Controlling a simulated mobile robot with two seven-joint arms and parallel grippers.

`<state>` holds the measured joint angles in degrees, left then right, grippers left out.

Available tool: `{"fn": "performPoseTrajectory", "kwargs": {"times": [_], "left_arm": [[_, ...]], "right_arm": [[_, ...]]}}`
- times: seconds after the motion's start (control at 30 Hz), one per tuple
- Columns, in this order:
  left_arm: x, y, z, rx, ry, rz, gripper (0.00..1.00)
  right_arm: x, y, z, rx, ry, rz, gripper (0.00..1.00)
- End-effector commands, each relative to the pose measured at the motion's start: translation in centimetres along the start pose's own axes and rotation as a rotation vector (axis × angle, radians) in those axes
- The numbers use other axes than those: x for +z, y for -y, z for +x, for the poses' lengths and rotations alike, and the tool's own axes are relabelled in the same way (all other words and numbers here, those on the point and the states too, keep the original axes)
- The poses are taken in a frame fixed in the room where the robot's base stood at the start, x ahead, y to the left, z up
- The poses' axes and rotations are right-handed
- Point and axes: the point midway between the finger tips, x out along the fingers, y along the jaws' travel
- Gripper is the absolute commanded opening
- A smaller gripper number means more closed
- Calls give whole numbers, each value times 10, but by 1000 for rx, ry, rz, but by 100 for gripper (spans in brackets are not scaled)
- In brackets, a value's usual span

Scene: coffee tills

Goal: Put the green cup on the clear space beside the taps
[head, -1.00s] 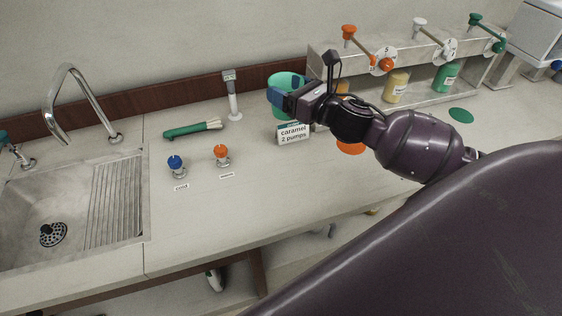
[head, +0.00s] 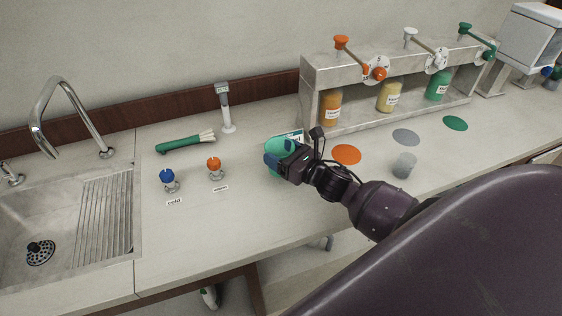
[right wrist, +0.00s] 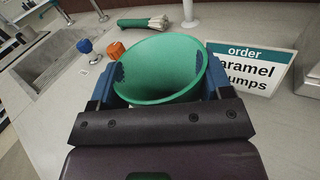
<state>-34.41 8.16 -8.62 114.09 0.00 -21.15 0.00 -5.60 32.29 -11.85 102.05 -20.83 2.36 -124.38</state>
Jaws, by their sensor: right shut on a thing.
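The green cup (head: 279,147) is in my right gripper (head: 273,163), over the counter to the right of the taps. In the right wrist view the cup (right wrist: 160,68) is wide-mouthed and looks empty, with blue fingers on both sides of it. I cannot tell whether its base touches the counter. The blue tap (head: 167,177) and the orange tap (head: 214,166) stand to its left, with small labels in front. Bare counter (head: 235,220) lies in front and to the right of the taps. My left gripper is not in view.
An order card (right wrist: 252,68) stands just behind the cup. A green-handled brush (head: 185,143) and a white post (head: 226,115) are behind the taps. The sink (head: 60,215) is at left. A grey cup (head: 404,165) stands right of my arm, near coloured discs.

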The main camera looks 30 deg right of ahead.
Motion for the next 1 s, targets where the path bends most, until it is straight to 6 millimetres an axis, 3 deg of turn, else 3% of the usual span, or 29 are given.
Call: {"fn": "performPoseTrajectory", "kwargs": {"times": [0.2, 0.67, 0.7, 0.8, 0.87, 1.0], "left_arm": [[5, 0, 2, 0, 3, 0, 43], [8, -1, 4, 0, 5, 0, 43], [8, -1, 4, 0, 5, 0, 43], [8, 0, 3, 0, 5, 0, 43], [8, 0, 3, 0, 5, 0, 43], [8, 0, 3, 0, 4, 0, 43]], "right_arm": [[-29, 2, 0, -1, -1, 2, 50], [-35, 3, 0, -1, 0, 0, 50], [-35, 3, 0, -1, 0, 1, 76], [-34, 3, 0, 0, 0, 0, 91], [-34, 3, 0, 0, 0, 0, 98], [-34, 3, 0, 0, 0, 0, 98]]}}
